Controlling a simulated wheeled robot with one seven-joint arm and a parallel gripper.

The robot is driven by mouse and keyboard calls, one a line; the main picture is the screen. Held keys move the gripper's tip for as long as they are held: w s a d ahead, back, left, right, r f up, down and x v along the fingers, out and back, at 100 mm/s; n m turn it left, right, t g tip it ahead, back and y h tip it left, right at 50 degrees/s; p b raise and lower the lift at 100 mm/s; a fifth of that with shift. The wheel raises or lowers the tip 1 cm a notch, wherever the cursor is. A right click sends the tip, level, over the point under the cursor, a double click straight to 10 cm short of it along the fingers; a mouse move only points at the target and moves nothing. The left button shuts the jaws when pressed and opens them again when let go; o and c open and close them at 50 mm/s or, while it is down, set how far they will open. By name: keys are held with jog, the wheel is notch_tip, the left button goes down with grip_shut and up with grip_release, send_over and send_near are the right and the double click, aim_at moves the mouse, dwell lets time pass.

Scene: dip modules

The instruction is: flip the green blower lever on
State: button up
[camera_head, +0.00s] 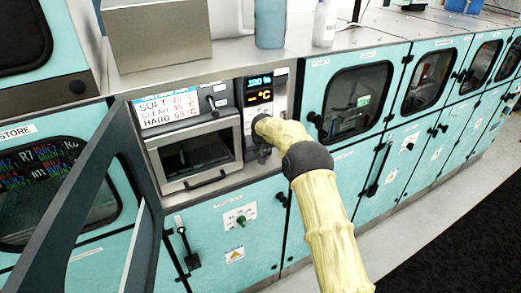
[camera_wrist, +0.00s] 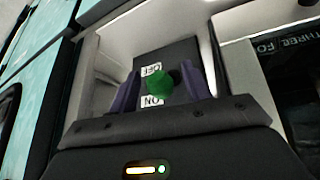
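The green blower lever (camera_wrist: 158,85) shows in the wrist view as a green knob on a dark panel. An OFF label (camera_wrist: 152,69) lies above it and an ON label (camera_wrist: 153,101) below it in that picture, both seen turned over. My gripper (camera_wrist: 161,80) has its two purple fingers apart, one on each side of the knob. Gaps seem to remain beside the knob; I cannot tell whether either finger touches it. In the head view my yellow-sleeved arm reaches the panel under the lit display, and it hides the lever and most of my gripper.
The lit display (camera_head: 259,90) is just above my arm. A small oven-like unit (camera_head: 195,150) is to the left, and an open dark-framed door (camera_head: 75,215) stands out at the front left. Teal cabinets run to the right. A bottle (camera_head: 325,22) stands on the top.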

jog(key=shift+s+r, duration=0.1)
jog(key=b+v, duration=0.6)
jog(key=v, duration=1.1)
jog(key=shift+b, duration=0.4)
jog(key=shift+r, duration=0.1)
jog(key=s+d+f+m+g, duration=0.1)
jog(key=s+d+f, duration=0.4)
jog(key=s, duration=0.7)
jog(key=s+d+f+m+g, duration=0.1)
jog(key=s+d+f, duration=0.4)
jog(key=s+d, duration=0.3)
jog(key=s+d+f+m+g+h, duration=0.1)
jog(key=s+d+f, duration=0.3)
jog(key=s, duration=1.2)
jog(key=d, duration=0.2)
jog(key=shift+d+f+m+g+b, duration=0.3)
jog(key=shift+d+f, duration=0.1)
